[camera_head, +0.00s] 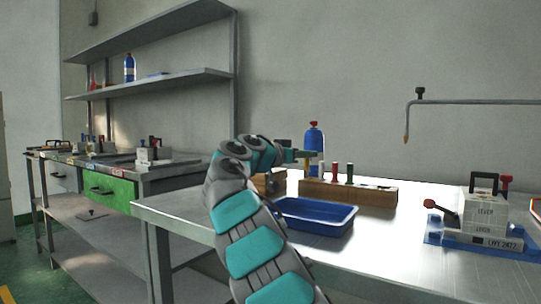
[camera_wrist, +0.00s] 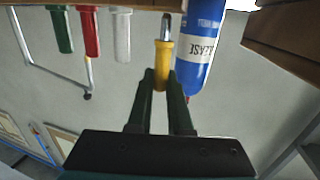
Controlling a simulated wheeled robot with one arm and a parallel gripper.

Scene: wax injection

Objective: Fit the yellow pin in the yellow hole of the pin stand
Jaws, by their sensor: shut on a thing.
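The yellow pin (camera_wrist: 162,62) has a yellow handle and a bare metal shaft, which points toward the pin stand (camera_wrist: 140,4) in the upside-down wrist view. My gripper (camera_wrist: 164,76) is shut on the handle's end. The shaft shows bare, close to the stand; I cannot tell its exact gap. The wooden pin stand (camera_head: 370,195) lies on the table in the head view. It holds a white pin (camera_wrist: 122,38), a red pin (camera_wrist: 89,35) and a green pin (camera_wrist: 62,32). In the head view, my gripper (camera_head: 318,154) is above the stand's left end. The yellow hole is not discernible.
A blue bottle (camera_head: 314,139) stands behind the stand; it appears close beside the pin in the wrist view (camera_wrist: 201,45). A blue tray (camera_head: 313,230) lies in front. A wooden block (camera_wrist: 290,32) is nearby. A lever device (camera_head: 483,222) sits at right.

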